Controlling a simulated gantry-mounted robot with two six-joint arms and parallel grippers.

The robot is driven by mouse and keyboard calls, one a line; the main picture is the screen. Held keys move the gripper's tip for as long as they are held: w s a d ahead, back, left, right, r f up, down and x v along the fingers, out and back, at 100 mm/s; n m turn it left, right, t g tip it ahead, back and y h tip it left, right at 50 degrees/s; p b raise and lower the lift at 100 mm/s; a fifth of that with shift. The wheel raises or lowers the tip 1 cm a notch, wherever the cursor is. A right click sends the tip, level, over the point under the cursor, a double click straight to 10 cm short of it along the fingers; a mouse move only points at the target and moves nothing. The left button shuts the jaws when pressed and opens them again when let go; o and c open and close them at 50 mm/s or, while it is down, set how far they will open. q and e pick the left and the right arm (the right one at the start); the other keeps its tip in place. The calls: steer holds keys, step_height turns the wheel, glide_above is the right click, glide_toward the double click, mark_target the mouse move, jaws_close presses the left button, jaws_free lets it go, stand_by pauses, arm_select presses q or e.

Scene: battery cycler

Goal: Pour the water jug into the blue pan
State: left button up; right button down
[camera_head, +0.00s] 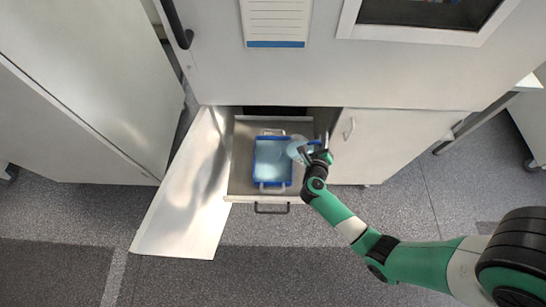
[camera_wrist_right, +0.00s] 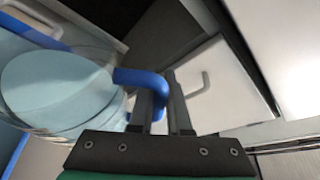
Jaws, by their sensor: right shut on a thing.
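The blue pan (camera_head: 272,183) sits in the pulled-out drawer, with pale handles at its ends and a light blue inside. The water jug (camera_head: 297,150) is clear, with light blue in it, and is over the pan's right side. Its blue handle (camera_wrist_right: 143,79) shows in the right wrist view, where the jug (camera_wrist_right: 62,92) fills the left. My right gripper (camera_head: 321,157) is shut on that handle, to the right of the pan. I cannot tell the jug's exact tilt or whether water is flowing. My left gripper is not in view.
The drawer (camera_head: 240,190) has a dark front handle (camera_head: 271,209). An open white door (camera_head: 178,215) stands to its left. A closed cabinet door (camera_head: 385,147) is to its right, close to my right wrist. The tall cabinet front (camera_head: 330,75) rises behind. Grey floor lies free in front.

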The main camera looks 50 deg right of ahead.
steer(key=shift+w+r, duration=0.1)
steer(key=shift+w, duration=0.05)
steer(key=shift+a+r+n, duration=0.1)
steer(key=shift+a+n, duration=0.1)
steer(key=shift+n, duration=0.1)
stand_by(0.5)
steer(key=shift+w+a+r+n+h, duration=0.15)
steer(key=shift+w+r+n+h, duration=0.15)
steer(key=shift+w+n, duration=0.1)
stand_by(1.0)
steer(key=shift+s, duration=0.1)
steer(key=shift+s+f, duration=0.25)
steer(key=s+d+f+m+t+y+b, duration=0.3)
steer(key=s+d+f+m, duration=0.1)
steer(key=f, duration=0.5)
steer(key=shift+s+f+m, duration=0.25)
steer(key=shift+s+m, duration=0.65)
steer(key=shift+m, duration=0.4)
